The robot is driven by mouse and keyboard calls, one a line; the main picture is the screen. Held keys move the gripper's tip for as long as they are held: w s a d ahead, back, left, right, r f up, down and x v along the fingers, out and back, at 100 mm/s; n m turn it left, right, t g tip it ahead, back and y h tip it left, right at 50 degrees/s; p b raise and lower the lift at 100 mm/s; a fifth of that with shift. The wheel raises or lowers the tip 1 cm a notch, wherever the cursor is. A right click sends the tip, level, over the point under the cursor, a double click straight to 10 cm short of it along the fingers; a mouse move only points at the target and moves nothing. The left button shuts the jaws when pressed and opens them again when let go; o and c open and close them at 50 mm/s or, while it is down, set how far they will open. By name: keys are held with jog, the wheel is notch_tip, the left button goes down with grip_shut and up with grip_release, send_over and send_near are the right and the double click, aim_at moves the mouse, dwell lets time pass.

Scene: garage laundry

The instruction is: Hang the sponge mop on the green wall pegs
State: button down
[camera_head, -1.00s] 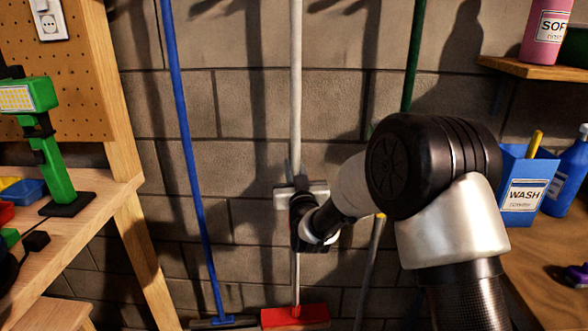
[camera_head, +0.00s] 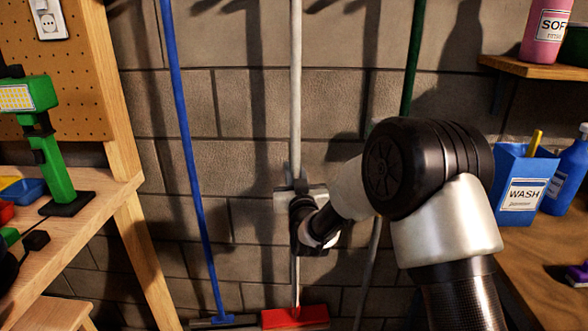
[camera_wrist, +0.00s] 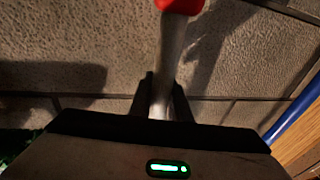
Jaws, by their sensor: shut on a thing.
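A pale-handled tool with a red block head (camera_head: 295,318), which looks like the sponge mop, stands close to the block wall in the head view. Its handle (camera_head: 296,80) runs upright past the top edge of the picture. My gripper (camera_head: 296,180) is shut on the handle in its lower part, above the red head. In the wrist view the handle (camera_wrist: 172,50) passes between my two fingers (camera_wrist: 160,95), with a red part (camera_wrist: 180,4) at the top edge. The green wall pegs and the handle's top are out of view.
A blue-handled tool (camera_head: 185,140) leans left of the handle. A green pole (camera_head: 414,60) and a grey pole (camera_head: 368,265) stand to the right, partly behind my arm. A workbench (camera_head: 85,225) is at left, a counter (camera_head: 540,265) at right.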

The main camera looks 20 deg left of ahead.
jog(key=shift+f, duration=0.2)
jog(key=c, duration=1.6)
grip_release()
jog(key=shift+f, duration=0.15)
